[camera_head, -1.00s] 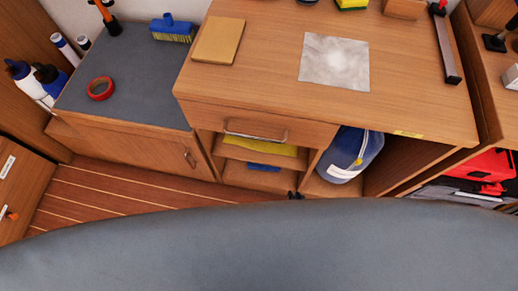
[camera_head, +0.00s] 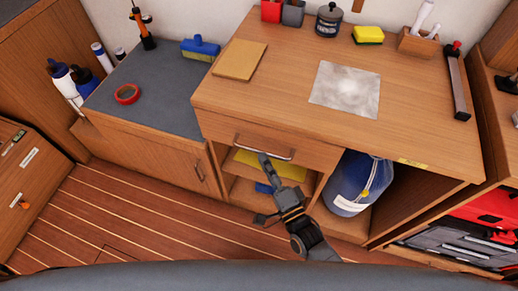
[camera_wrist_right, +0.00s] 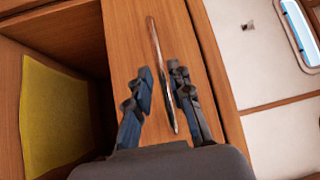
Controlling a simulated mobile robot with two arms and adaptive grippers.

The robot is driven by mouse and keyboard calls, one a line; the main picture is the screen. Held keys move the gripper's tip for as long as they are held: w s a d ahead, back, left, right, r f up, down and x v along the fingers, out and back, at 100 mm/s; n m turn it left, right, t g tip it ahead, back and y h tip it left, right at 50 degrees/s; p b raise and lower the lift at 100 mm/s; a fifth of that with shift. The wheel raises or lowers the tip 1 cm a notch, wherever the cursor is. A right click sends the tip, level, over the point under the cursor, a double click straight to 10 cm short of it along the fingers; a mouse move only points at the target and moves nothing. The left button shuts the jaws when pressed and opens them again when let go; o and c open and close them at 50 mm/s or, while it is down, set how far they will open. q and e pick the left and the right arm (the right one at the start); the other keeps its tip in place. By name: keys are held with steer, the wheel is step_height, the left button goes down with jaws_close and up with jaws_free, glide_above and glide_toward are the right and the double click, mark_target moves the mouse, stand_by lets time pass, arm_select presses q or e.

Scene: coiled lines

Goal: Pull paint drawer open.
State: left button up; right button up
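The drawer with a wooden front (camera_head: 222,131) sits under the left part of the desk top and looks closed. Its metal bar handle (camera_head: 248,147) runs across the front; it also shows in the right wrist view (camera_wrist_right: 154,38). My right gripper (camera_head: 266,162) is at the handle, its arm coming up from below. In the right wrist view its two fingers (camera_wrist_right: 160,72) are apart, one on each side of the handle bar, with a gap on the left side. Whether the right finger touches the bar I cannot tell. My left gripper is not in view.
Below the drawer is an open shelf with a yellow cloth (camera_head: 240,158) and a blue item. A low grey-topped cabinet (camera_head: 165,85) stands left. The striped floor (camera_head: 140,215) in front is clear.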

mark_target(259, 152)
steer(key=shift+x, duration=2.25)
steer(key=shift+f, duration=0.1)
steer(key=shift+c, duration=0.2)
jaws_close()
